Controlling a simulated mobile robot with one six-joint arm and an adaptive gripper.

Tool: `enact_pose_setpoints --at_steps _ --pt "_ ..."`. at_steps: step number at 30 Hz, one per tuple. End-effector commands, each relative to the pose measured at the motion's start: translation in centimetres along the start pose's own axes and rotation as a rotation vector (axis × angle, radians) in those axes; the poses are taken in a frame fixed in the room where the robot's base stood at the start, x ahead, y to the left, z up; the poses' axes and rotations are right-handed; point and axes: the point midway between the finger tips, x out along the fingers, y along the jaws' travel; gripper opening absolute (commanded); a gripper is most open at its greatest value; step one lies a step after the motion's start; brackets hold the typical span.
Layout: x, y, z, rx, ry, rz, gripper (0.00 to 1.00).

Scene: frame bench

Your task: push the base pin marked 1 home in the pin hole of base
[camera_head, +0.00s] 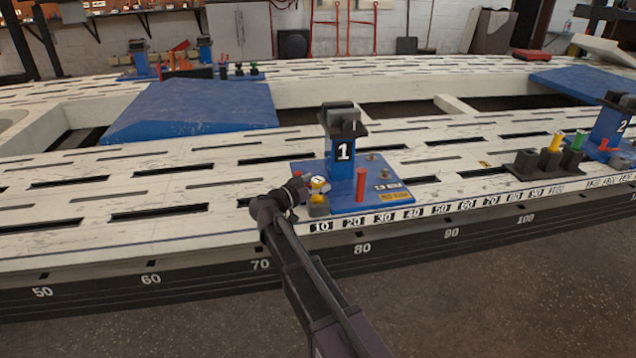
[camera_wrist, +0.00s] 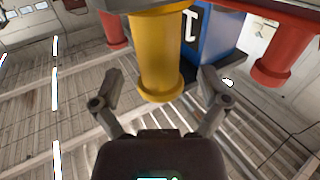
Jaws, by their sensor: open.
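The blue base (camera_head: 343,205) lies on the white bench, with a blue post marked 1 (camera_head: 343,150) upright on it. A yellow pin (camera_head: 318,184) with a pale mark on top is at the base's front left corner; I take it for the base pin. In the wrist view the yellow pin (camera_wrist: 158,50) is large, its flanged end between my spread fingers. My gripper (camera_head: 297,189) is open beside the pin, with no clear grip on it. The pin hole and how deep the pin sits in it are hidden.
A red pin (camera_head: 361,185) stands on the same base, right of the yellow pin. Red pins flank the yellow one in the wrist view (camera_wrist: 281,50). The bench left of the base is clear but slotted.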

Motion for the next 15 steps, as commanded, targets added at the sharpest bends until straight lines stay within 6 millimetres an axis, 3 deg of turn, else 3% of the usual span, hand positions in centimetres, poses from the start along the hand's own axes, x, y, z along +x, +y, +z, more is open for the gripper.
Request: enact_pose_setpoints --at_steps 8,15 --pt "-0.9 0.0 0.0 0.000 0.000 -0.001 0.94" --pt "-3.6 0.0 0.0 0.000 0.001 -0.002 0.94"
